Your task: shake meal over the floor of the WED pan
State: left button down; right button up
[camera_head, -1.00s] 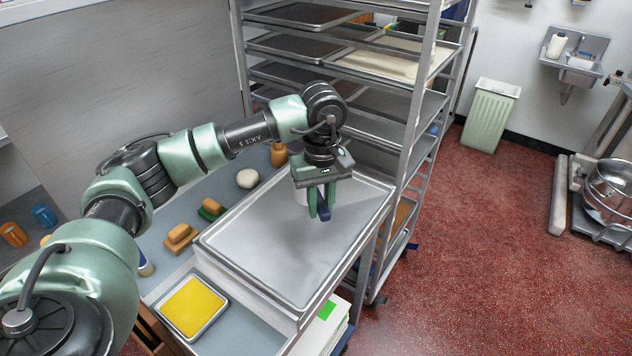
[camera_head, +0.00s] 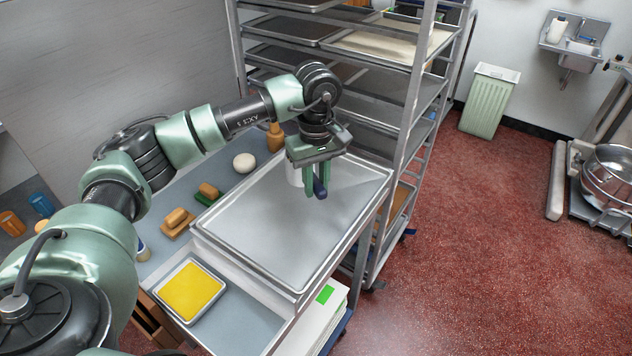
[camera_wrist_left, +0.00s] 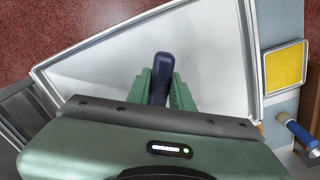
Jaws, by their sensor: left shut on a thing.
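My left gripper (camera_head: 315,186) is shut on a dark blue handle (camera_head: 320,190), which also shows between the fingers in the left wrist view (camera_wrist_left: 158,76). A white rounded body (camera_head: 293,173) shows just behind the fingers and seems to belong to the held thing; most of it is hidden. The gripper is over the back part of a large metal sheet pan (camera_head: 265,235). The pan's floor looks bare and pale grey, and I see no meal on it. I cannot read a WED label. My right gripper is not in view.
A tall tray rack (camera_head: 418,95) stands close behind the pan. A small tray with a yellow filling (camera_head: 190,291) sits in front. Left of the pan are a white ball (camera_head: 244,163), wooden-handled brushes (camera_head: 176,222) and a brown bottle (camera_head: 275,137). Open floor lies to the right.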

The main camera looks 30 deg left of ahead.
pick_arm(q)
jog(key=shift+f+b, duration=1.55)
jog(key=shift+f, duration=0.65)
jog(key=shift+w+a+b, duration=0.35)
jog(key=shift+w+a, duration=0.35)
jog(key=shift+a, duration=0.3)
jog(key=s+d, duration=0.1)
jog(key=d, duration=0.1)
jog(key=s+d, duration=0.2)
jog(key=shift+r, duration=0.1)
jog(key=shift+w, duration=0.15)
jog(key=w+a, duration=0.1)
jog(key=a, duration=0.1)
jog(key=w+a+b, duration=0.1)
jog(key=shift+w+a, duration=0.3)
jog(key=shift+a, duration=0.1)
jog(key=shift+w+a, duration=0.15)
jog(key=shift+a, duration=0.05)
